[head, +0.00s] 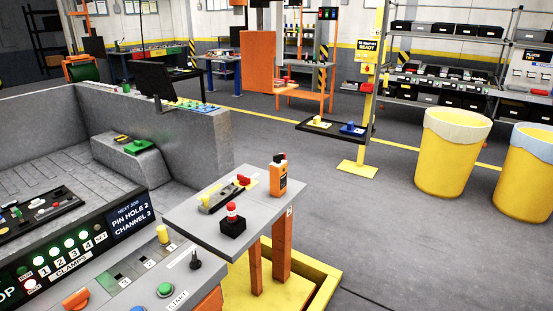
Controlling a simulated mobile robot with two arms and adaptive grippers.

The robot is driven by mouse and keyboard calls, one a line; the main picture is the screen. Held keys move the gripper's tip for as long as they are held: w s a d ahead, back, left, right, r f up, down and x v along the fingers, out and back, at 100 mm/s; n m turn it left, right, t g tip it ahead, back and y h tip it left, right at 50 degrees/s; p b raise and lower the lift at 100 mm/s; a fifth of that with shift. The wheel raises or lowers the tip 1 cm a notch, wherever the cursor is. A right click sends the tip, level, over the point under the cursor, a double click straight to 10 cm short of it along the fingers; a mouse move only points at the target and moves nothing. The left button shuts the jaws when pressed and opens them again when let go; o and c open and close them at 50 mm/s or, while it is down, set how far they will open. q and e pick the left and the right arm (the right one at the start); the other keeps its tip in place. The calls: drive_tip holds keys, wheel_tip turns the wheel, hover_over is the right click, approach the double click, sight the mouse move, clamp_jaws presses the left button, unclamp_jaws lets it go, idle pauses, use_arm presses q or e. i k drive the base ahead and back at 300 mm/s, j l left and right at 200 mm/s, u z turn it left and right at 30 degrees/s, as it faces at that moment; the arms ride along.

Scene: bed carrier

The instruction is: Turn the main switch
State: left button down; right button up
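No switch in the head view carries a label I can read as main switch. An orange-red knob (76,299) sits on the console at the lower left and looks like a rotary switch. A black upright lever or key (195,260) stands on the same console, beside a green button (166,289) marked START. Which way the knob is turned is too small to tell. Neither of my grippers is in view.
A dark panel (128,216) reads "Next job, pin hole 2, channel 3", with lit green lamps. A grey side table (205,230) holds an orange handheld device (279,178) and a red-and-white piece (232,212).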

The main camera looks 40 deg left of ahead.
sight(244, 181)
drive_tip(key=i, duration=2.3)
drive_tip(key=i+u, duration=0.4)
drive_tip(key=i+l+u, duration=0.5)
drive_tip(key=i+u, duration=0.25)
